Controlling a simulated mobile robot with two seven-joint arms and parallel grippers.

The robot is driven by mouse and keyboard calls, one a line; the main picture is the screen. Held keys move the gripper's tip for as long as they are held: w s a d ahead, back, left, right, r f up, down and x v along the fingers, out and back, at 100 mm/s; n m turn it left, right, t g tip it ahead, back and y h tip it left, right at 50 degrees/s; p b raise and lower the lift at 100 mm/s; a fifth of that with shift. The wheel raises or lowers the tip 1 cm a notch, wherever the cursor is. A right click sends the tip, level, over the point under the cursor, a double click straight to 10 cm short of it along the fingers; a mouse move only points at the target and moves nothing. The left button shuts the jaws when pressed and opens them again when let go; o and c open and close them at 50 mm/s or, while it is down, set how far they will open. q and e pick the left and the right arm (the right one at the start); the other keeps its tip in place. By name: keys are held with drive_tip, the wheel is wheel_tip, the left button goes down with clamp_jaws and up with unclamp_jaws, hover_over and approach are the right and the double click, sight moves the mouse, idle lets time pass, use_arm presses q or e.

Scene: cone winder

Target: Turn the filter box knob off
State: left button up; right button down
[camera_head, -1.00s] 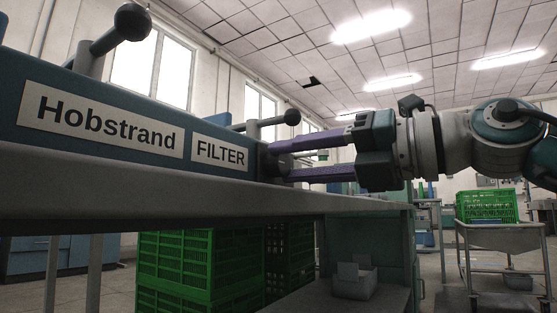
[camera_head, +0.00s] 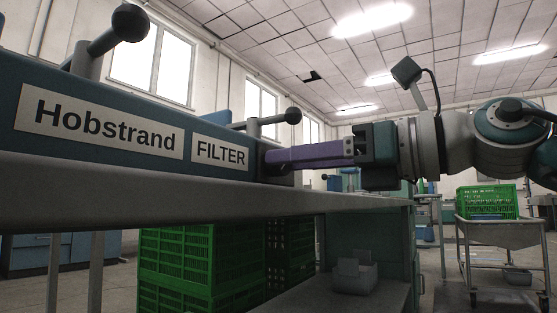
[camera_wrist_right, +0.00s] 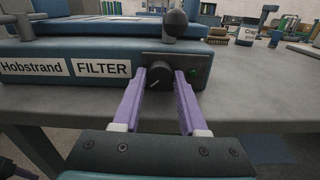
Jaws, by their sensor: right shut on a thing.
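The blue filter box (camera_head: 102,115) has a Hobstrand label and a FILTER label (camera_head: 220,152) on its front. In the right wrist view, its round black knob (camera_wrist_right: 159,81) sits right of the FILTER label, with a pale pointer line on its face. My right gripper (camera_wrist_right: 160,75) has its purple fingers on either side of the knob and is shut on it. A small green light (camera_wrist_right: 193,72) shows just right of the fingers. In the head view, the right gripper (camera_head: 268,158) reaches the box's right end and the knob is hidden.
The box stands on a grey table (camera_head: 190,194). Green crates (camera_head: 175,262) are stacked below it. Levers with black ball ends (camera_head: 293,116) rise from the box top. A cart with a green crate (camera_head: 487,201) stands at the right. The floor between is partly clear.

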drive_tip(key=n+b, duration=0.1)
drive_tip(key=n, duration=0.4)
drive_tip(key=shift+n+b, duration=0.3)
drive_tip(key=shift+b, duration=0.05)
drive_tip(key=shift+s+n+b, duration=0.1)
drive_tip(key=shift+n+b, duration=0.6)
drive_tip(key=shift+n, duration=1.2)
drive_tip(key=c, duration=0.7)
unclamp_jaws()
